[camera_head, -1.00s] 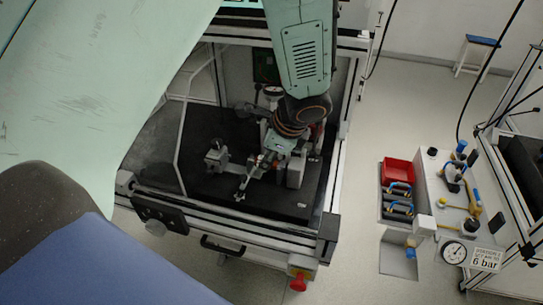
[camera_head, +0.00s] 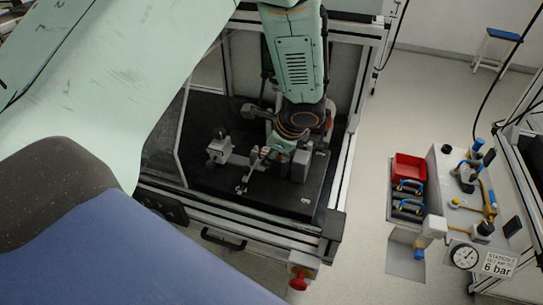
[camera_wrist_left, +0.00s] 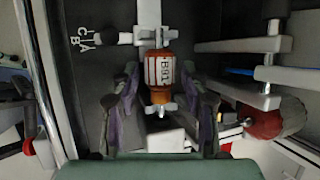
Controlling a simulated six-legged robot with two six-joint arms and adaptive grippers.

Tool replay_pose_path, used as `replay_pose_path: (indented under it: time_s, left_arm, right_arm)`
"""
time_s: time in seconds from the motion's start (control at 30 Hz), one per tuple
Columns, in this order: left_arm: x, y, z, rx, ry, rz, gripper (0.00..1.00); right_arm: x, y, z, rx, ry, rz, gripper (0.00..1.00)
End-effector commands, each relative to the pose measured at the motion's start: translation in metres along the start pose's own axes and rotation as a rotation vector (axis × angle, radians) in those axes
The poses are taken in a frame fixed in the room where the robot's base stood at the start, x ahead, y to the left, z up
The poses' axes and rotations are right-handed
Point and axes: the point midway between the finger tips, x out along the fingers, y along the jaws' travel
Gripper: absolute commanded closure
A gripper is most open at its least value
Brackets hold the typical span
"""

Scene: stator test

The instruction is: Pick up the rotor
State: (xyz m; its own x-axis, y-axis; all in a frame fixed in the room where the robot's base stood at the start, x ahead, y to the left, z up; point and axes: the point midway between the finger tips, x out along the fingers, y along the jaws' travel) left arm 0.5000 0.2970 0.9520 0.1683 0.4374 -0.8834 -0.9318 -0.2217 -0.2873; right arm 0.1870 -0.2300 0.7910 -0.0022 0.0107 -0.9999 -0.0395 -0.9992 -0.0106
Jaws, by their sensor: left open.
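The rotor (camera_wrist_left: 160,68), an orange-red cylinder with white bands and dark lettering, shows in the left wrist view. It lies along a metal shaft held in a test fixture. My left gripper (camera_wrist_left: 160,88) is open, with one dark finger on each side of the rotor's near half; gaps show between fingers and rotor. In the head view my left gripper (camera_head: 277,150) is low over the fixture inside the framed enclosure, and my wrist hides most of the rotor. My right gripper is not in view.
Metal rails (camera_wrist_left: 238,45) and a red-capped part (camera_wrist_left: 265,122) stand close on the right in the wrist view. The enclosure's frame post (camera_head: 347,165) is right of my arm. Outside are a red bin (camera_head: 409,167), a pressure gauge (camera_head: 464,257) and a red emergency button (camera_head: 298,282).

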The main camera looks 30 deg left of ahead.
Motion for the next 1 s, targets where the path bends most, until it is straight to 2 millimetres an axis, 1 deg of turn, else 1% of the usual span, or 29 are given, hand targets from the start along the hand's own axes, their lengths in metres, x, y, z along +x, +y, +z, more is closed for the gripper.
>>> replay_pose_path:
  time_s: [0.03, 0.1, 0.33, 0.83, 0.87, 1.0]
  left_arm:
    - [0.0053, 0.0006, -0.0002, -0.001, 0.0, 0.002, 0.55]
    - [0.0076, -0.0006, -0.0001, -0.001, 0.0, 0.001, 0.55]
    - [0.0077, -0.0028, -0.0006, -0.001, 0.0, 0.0, 0.56]
    - [0.0077, -0.0027, -0.001, -0.001, 0.001, 0.0, 0.98]
    - [0.0077, -0.0026, -0.0009, -0.001, 0.001, 0.0, 1.0]
    - [0.0075, -0.0028, -0.0007, -0.001, 0.0, 0.0, 1.0]
  right_arm:
    - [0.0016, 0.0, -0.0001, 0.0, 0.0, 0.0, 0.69]
    - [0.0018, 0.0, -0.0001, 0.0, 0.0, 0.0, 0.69]
    - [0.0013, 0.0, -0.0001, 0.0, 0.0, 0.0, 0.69]
    - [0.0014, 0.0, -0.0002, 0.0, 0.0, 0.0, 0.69]
    - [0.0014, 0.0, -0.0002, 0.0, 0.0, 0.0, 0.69]
    - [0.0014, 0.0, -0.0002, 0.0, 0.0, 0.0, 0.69]
